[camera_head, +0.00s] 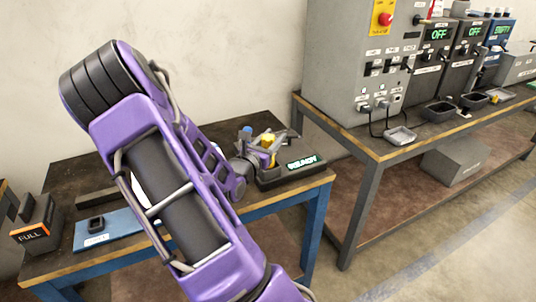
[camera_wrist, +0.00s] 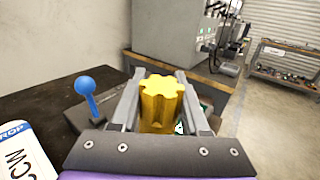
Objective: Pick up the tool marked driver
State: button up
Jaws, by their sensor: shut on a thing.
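A yellow tool with a fluted, knob-like end (camera_wrist: 160,100) stands between my gripper's fingers in the wrist view. My gripper (camera_wrist: 162,88) is shut on it, one finger on each side. In the head view the yellow tool (camera_head: 267,140) shows small at the end of my purple arm, over a dark tool stand (camera_head: 290,178) with a lit green display. A blue ball-topped tool (camera_wrist: 86,88) stands to the left in the wrist view. I cannot read a driver mark on the yellow tool, and its lower end is hidden.
The dark-topped workbench (camera_head: 255,124) has a blue mat (camera_head: 100,232) and a box marked FULL (camera_head: 38,228) at left. A white card (camera_wrist: 24,155) lies near in the wrist view. A second bench with a grey control cabinet (camera_head: 350,60) and machines stands right.

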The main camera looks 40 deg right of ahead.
grip_shut()
